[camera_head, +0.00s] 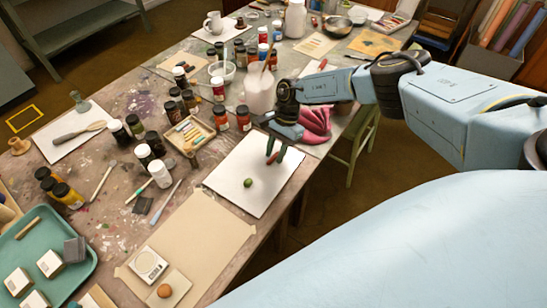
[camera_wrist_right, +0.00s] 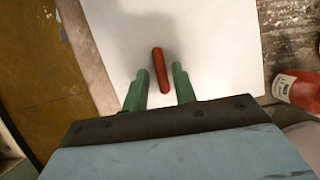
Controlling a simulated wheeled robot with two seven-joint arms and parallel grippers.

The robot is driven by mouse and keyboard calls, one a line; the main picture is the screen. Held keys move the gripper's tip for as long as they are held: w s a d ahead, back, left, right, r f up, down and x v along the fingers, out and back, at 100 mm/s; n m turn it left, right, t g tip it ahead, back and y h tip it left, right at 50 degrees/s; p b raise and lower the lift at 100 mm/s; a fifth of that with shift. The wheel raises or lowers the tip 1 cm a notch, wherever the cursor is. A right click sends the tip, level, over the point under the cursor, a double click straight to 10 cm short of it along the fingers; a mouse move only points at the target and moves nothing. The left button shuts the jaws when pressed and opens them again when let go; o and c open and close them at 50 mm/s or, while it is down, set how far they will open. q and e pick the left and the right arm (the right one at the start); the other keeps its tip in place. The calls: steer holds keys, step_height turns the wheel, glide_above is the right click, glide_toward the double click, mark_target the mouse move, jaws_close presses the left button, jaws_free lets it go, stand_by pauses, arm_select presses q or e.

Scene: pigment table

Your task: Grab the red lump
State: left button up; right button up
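The red lump (camera_wrist_right: 158,60) is a short, stick-like piece on a white board (camera_wrist_right: 215,35) in the right wrist view. My right gripper (camera_wrist_right: 160,72) is open, with one green finger on each side of the lump and visible gaps to it. In the head view the same gripper (camera_head: 275,157) points down over the far part of the white board (camera_head: 233,200), and only a little red shows by its fingers. I cannot tell the height of the fingertips over the board. My left gripper is not in view.
A small green lump (camera_head: 248,183) lies on the board, nearer the camera. The board's front half is otherwise clear.

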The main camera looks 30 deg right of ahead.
steer(key=shift+s+f, duration=0.1)
steer(key=shift+f, duration=0.05)
steer(key=c, duration=0.3)
steer(key=shift+c, duration=0.2)
